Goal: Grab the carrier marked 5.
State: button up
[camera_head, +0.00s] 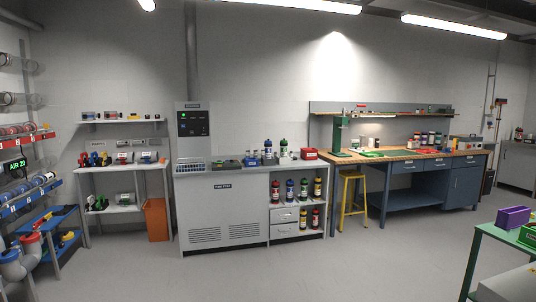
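Several upright carrier-like cylinders with dark ends stand in the open shelves of the grey counter: a red one (275,190), a blue one (290,189), a green one (304,188) and a yellow one (317,187). More stand on the lower shelf, among them a red one (315,219). Two green-topped ones (284,148) stand on the counter top, and several small ones (424,138) stand at the back of the workbench. Their markings are too small to read, so I cannot tell which is marked 5. My gripper is not in view.
The grey counter (222,212) stands against the back wall. A yellow stool (352,205) is in front of the blue workbench (425,190). Racks line the left edge. A green table (480,245) with a purple bin (513,217) is at right. The middle floor is clear.

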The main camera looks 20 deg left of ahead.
aim_at(267, 145)
jog(key=i+j+u, duration=0.3)
jog(key=i, duration=0.45)
jog(key=i+j+u, duration=0.35)
jog(key=i, duration=0.4)
jog(key=i+u, duration=0.3)
jog(key=i, duration=0.5)
jog(key=i+j, duration=0.1)
jog(key=i, duration=3.65)
jog(key=i+l, duration=0.15)
jog(key=i, duration=0.25)
jog(key=i+l, duration=0.2)
jog(key=i, duration=0.25)
jog(key=i+l+z, duration=0.1)
jog(key=i, duration=0.3)
jog(key=l, duration=0.05)
